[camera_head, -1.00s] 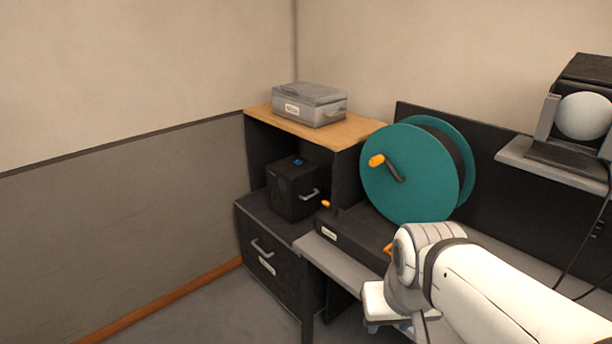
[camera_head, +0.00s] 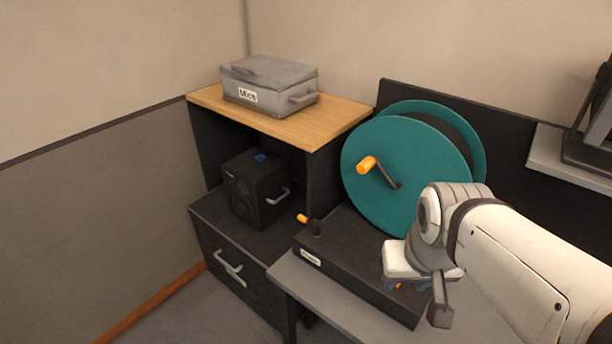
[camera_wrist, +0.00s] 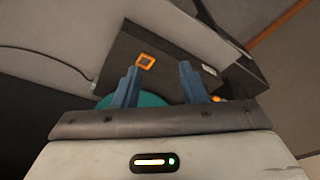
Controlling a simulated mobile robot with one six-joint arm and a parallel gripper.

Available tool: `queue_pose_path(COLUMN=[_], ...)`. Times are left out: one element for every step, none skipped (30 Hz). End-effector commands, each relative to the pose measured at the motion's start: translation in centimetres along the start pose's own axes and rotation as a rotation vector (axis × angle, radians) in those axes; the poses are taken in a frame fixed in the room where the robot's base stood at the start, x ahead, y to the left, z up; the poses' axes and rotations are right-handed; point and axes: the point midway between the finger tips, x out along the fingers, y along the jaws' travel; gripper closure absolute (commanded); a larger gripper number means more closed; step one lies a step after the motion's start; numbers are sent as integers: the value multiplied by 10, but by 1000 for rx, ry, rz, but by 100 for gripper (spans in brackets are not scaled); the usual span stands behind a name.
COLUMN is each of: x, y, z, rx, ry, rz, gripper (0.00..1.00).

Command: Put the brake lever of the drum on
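The teal drum (camera_head: 400,165) stands upright on a black base box (camera_head: 345,262), with an orange-knobbed crank (camera_head: 367,165) on its face. A short brake lever with an orange tip (camera_head: 303,218) stands on the base's left end, the tip pointing left. My gripper (camera_head: 410,286) is at the base's right end, apart from the lever and to its right. In the wrist view, the two blue fingers of my gripper (camera_wrist: 158,84) are spread with nothing between them. The base also shows there (camera_wrist: 172,50), with an orange spot, probably the lever tip (camera_wrist: 217,98), beyond the right finger.
A black speaker box (camera_head: 254,188) with a handle stands in the cabinet (camera_head: 235,262) left of the base. A grey case (camera_head: 270,84) lies on the wooden top (camera_head: 325,125). An orange square mark (camera_wrist: 145,61) is on the base. A grey ledge (camera_head: 560,155) is at right.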

Motion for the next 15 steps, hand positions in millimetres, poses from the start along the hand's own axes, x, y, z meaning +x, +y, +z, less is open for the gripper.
queue_pose_path(x=[0, 0, 1, 1, 2, 3, 4, 6, 8, 11, 14, 19, 23, 28, 35], y=[0, 0, 0, -1, -2, -4, 2, 4, 2, -1, -4, -10, -16, -22, -30], z=[0, 0, -2, -5, -9, -16, -23, -31, -45, -56, -69, -86, -100, -113, -131], rx=[0, -1, -6, -12, -21, -39, -62, -85, -117, -145, -175, -218, -254, -287, -334], ry=[0, -1, -2, -3, -5, -9, -13, -17, -23, -28, -34, -43, -48, -54, -62], rz=[0, 0, 0, 0, 0, 1, -1, 0, 1, 2, 3, 5, 8, 10, 12], gripper=[62, 62, 62, 62, 62, 62, 62, 62, 62, 62, 62, 62, 62, 62, 62])
